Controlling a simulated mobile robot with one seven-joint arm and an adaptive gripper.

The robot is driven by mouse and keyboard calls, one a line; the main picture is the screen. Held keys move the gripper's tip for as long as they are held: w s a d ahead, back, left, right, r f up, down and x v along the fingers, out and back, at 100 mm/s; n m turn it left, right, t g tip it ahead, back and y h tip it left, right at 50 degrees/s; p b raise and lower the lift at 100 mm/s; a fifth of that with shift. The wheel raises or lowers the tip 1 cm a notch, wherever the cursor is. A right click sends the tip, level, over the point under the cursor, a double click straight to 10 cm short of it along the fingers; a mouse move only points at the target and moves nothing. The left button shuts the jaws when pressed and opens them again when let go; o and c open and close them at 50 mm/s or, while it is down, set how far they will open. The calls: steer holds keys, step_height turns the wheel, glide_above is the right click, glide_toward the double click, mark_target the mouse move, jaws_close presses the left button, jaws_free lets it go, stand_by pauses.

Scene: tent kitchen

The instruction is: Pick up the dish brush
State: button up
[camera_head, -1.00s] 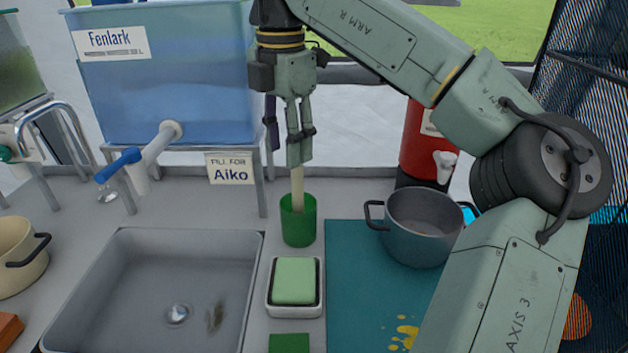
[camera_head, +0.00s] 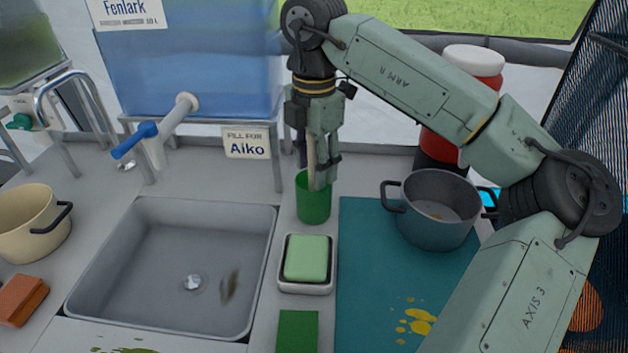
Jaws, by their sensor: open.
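The dish brush (camera_head: 311,153) stands upright in a green cup (camera_head: 313,205) behind the soap dish. Only part of its pale handle shows; its lower end is hidden in the cup. My gripper (camera_head: 320,180) points down, with its fingers around or just in front of the handle at the cup's rim. The jaws are open. I cannot tell whether a finger touches the handle or the cup.
A soap dish with a green sponge (camera_head: 306,258) sits in front of the cup. The sink (camera_head: 170,265) is to the left, a grey pot (camera_head: 438,210) on a teal mat (camera_head: 365,290) to the right. A blue water tank (camera_head: 195,65) stands behind.

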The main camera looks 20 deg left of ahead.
steer(key=shift+f, duration=0.5)
jaws_close()
